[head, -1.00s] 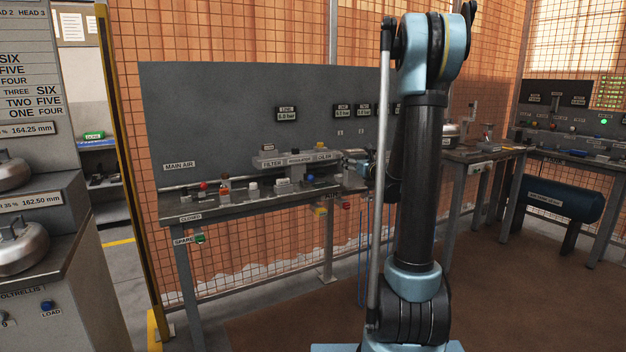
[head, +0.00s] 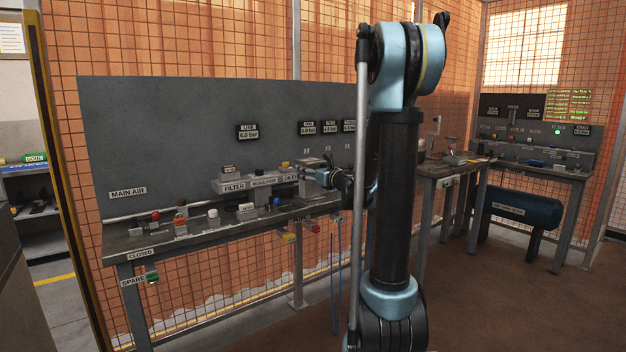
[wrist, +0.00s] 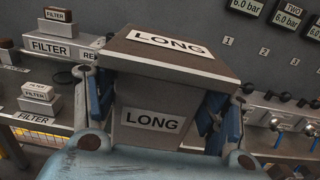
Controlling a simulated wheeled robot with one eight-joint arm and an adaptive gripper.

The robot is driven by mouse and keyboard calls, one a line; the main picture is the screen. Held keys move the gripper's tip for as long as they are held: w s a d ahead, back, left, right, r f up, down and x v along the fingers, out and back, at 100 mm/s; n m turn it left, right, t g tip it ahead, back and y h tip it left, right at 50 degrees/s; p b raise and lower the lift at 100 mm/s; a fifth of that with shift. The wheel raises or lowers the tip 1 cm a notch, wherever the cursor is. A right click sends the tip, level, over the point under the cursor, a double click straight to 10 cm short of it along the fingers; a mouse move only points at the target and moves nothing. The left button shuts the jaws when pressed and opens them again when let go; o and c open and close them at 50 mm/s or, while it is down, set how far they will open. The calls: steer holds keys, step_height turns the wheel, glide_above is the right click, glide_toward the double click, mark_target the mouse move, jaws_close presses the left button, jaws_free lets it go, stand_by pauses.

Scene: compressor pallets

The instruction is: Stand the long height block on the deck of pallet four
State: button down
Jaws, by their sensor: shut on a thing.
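The long height block (wrist: 165,95) is a grey block with white LONG labels on its top and front faces. It fills the middle of the wrist view. My gripper (wrist: 160,107) is shut on it, with blue finger pads on its left and right sides. In the head view my gripper (head: 325,177) is small, in front of the grey panel above the bench, partly behind my arm. The block cannot be made out clearly there. Pallet four cannot be identified in either view.
A workbench (head: 130,243) with several small fittings and a filter block (head: 233,187) runs along the grey panel (head: 165,125). Valves and knobs (wrist: 275,108) show right of the block. A second bench (head: 455,168) and a blue tank (head: 522,208) stand at right. Brown floor is open ahead.

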glide_above(285, 177)
steer(key=v, duration=0.4)
steer(key=shift+s+f, duration=0.15)
steer(key=shift+f, duration=2.85)
steer(key=shift+a+f, duration=0.15)
steer(key=shift+f, duration=0.35)
steer(key=shift+c, duration=1.7)
jaws_free()
